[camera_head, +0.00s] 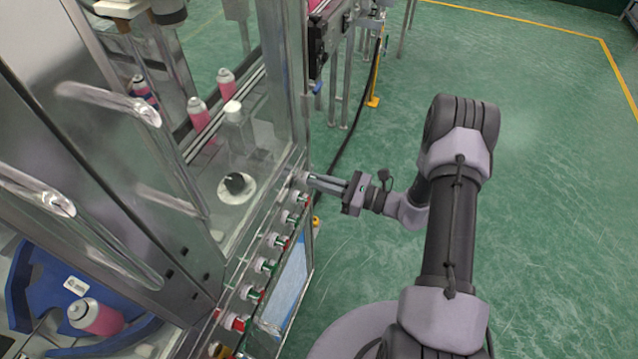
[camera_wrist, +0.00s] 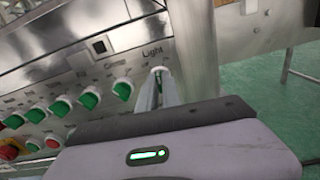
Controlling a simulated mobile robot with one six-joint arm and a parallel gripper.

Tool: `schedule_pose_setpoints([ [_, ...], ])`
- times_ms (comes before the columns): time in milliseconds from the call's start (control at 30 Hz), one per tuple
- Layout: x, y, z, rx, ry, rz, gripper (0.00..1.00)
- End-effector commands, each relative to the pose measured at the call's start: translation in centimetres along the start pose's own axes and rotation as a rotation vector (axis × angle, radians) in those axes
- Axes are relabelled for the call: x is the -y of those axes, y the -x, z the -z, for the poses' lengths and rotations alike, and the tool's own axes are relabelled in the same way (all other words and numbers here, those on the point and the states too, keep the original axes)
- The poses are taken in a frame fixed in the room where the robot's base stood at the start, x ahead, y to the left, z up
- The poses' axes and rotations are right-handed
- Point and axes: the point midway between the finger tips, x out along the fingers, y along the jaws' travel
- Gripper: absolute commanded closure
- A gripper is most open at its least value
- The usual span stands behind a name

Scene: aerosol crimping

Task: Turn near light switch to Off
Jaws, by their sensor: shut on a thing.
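The light switch (camera_wrist: 160,69) is at the end of the row on the machine's control panel, under the printed label "Light" in the wrist view. My gripper (camera_wrist: 160,88) is shut on this switch, with its fingers on either side of it. In the head view my gripper (camera_head: 313,180) reaches the panel's far end from the right. The fingers hide most of the switch, so I cannot tell which way it is turned.
Several green switches (camera_wrist: 88,100) sit close beside my gripper along the panel. A red emergency button (camera_wrist: 8,151) is at the left. Green floor (camera_head: 540,150) lies open to the right.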

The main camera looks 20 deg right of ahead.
Motion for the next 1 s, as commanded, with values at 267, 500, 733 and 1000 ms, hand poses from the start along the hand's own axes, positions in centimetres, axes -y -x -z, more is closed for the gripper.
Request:
schedule_pose_setpoints([
  [267, -0.03, 0.01, 0.26, 0.0, 0.25, 0.0, 1.0],
  [500, -0.07, 0.01, 0.24, 0.0, 0.425, 0.0, 1.0],
  [733, -0.12, 0.02, 0.19, 0.0, 0.535, 0.0, 1.0],
  [1000, -0.12, 0.01, 0.08, 0.0, 0.592, 0.0, 1.0],
])
